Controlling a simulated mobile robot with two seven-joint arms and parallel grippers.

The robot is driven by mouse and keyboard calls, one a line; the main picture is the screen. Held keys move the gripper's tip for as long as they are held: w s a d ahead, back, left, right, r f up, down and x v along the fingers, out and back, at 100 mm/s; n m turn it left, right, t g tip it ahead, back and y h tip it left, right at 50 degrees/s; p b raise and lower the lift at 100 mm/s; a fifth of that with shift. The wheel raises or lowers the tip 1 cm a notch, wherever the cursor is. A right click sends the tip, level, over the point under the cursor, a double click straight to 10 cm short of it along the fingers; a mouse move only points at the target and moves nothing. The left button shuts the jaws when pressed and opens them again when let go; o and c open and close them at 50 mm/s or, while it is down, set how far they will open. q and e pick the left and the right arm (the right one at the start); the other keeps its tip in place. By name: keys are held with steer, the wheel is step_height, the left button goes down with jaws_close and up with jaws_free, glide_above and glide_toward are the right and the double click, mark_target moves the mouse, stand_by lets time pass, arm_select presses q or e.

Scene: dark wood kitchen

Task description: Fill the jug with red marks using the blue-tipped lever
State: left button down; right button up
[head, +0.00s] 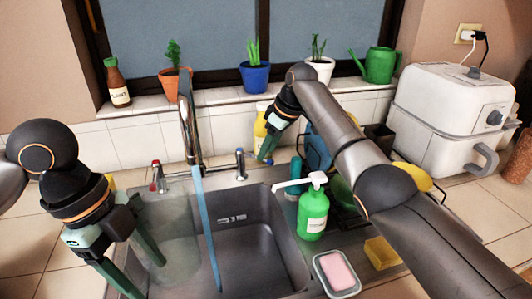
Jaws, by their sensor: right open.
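The faucet (188,125) stands behind the sink, and a blue stream of water (207,225) falls from its spout. The blue-tipped lever (240,165) is right of the faucet; a red-tipped lever (157,177) is left of it. A pale, see-through shape (182,245), perhaps the jug, is left of the stream over the sink; I see no red marks. My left gripper (145,275) is beside this shape with its fingers apart; whether it grips anything is unclear. My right gripper (267,157) is open, right of the blue-tipped lever and apart from it.
Right of the sink (255,235) are a green soap pump bottle (312,215), a pink soap bar in a dish (337,272) and a yellow sponge (381,252). A yellow bottle (260,128) stands behind my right gripper. Potted plants line the sill; a white appliance (448,105) is at right.

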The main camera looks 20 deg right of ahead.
steer(key=v, duration=1)
arm_select(q)
steer(key=w+d, duration=0.6)
steer(key=shift+w+d, duration=0.2)
steer(key=shift+d, duration=0.1)
arm_select(e)
steer(key=shift+f, duration=0.1)
arm_select(q)
steer(key=shift+r, duration=0.1)
stand_by(5.9)
